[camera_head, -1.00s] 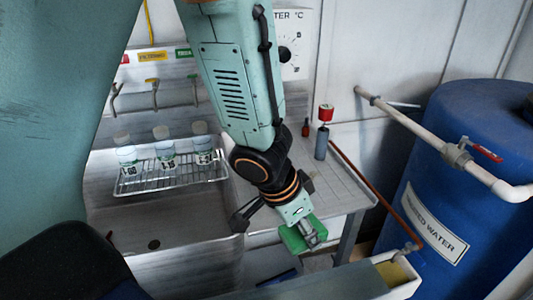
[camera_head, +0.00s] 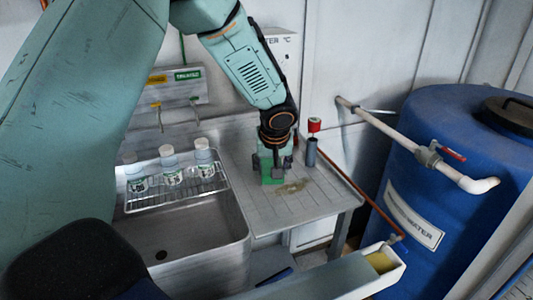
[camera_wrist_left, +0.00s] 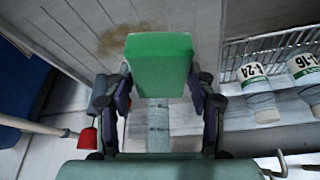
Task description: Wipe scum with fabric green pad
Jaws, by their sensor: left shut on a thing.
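My left gripper (camera_head: 273,166) is shut on the green fabric pad (camera_head: 272,180) and holds it over the ribbed metal drainboard beside the sink. In the left wrist view the pad (camera_wrist_left: 159,62) stands out in front of the gripper (camera_wrist_left: 160,95). The brownish scum patch (camera_head: 294,186) lies on the drainboard just right of the pad. It also shows in the left wrist view (camera_wrist_left: 125,40), behind and left of the pad. I cannot tell whether the pad touches the board. My right gripper is not in view.
A wire rack (camera_head: 177,186) with three labelled bottles (camera_head: 171,168) spans the sink (camera_head: 200,240) on the left. A grey cylinder (camera_head: 311,152) with a red top stands behind the scum. A blue water barrel (camera_head: 450,165) and white pipe (camera_head: 395,140) are at the right.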

